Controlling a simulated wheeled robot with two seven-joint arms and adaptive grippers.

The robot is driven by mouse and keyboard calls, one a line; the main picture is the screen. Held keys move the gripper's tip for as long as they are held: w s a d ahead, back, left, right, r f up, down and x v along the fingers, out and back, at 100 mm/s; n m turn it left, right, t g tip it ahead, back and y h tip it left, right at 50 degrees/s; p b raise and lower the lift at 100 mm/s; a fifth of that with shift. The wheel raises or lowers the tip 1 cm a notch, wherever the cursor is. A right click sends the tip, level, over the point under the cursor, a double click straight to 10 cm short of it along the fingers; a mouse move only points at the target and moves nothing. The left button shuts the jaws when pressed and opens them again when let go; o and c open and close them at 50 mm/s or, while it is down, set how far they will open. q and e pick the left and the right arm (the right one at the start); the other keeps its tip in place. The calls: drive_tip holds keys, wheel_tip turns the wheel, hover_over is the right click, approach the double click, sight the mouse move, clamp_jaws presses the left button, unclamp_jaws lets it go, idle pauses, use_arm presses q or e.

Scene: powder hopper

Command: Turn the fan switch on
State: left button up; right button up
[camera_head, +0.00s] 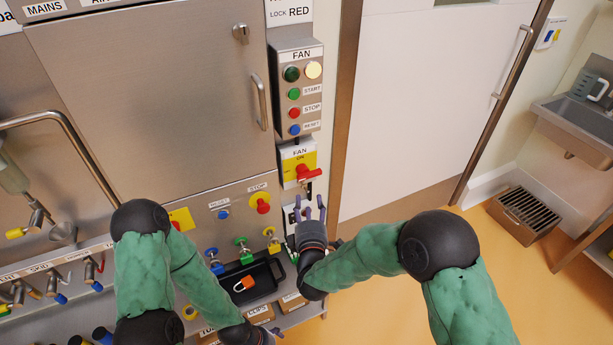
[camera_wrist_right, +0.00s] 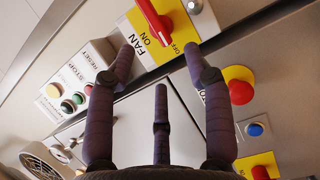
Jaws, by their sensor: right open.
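The fan switch is a red handle (camera_head: 309,173) on a yellow plate (camera_head: 292,166) marked FAN and ON. The handle points to the right in the head view. In the right wrist view the red handle (camera_wrist_right: 154,20) lies across the yellow plate, its tip near a small OFF mark. My right gripper (camera_head: 311,205) is just below the switch, its purple fingers spread open and empty. In the wrist view the handle lies beyond the fingertips, with no contact visible. My left arm reaches down to the bottom edge, where its gripper is mostly cut off.
Above the switch is a FAN button box (camera_head: 296,90) with START, STOP and RESET buttons. A red stop knob (camera_head: 263,203) and blue reset button (camera_head: 223,214) are to the left. A black tray (camera_head: 262,282) holds an orange padlock (camera_head: 243,284). A white door (camera_head: 425,100) stands right.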

sight(307, 177)
drive_tip(key=w+b, duration=0.1)
drive_tip(key=w, duration=0.6)
drive_tip(key=w+b, duration=0.1)
drive_tip(key=w, duration=0.2)
drive_tip(key=shift+w+a+r+b, duration=0.3)
drive_tip(key=shift+w+a, duration=0.05)
drive_tip(key=shift+w, duration=0.05)
drive_tip(key=c, duration=0.9)
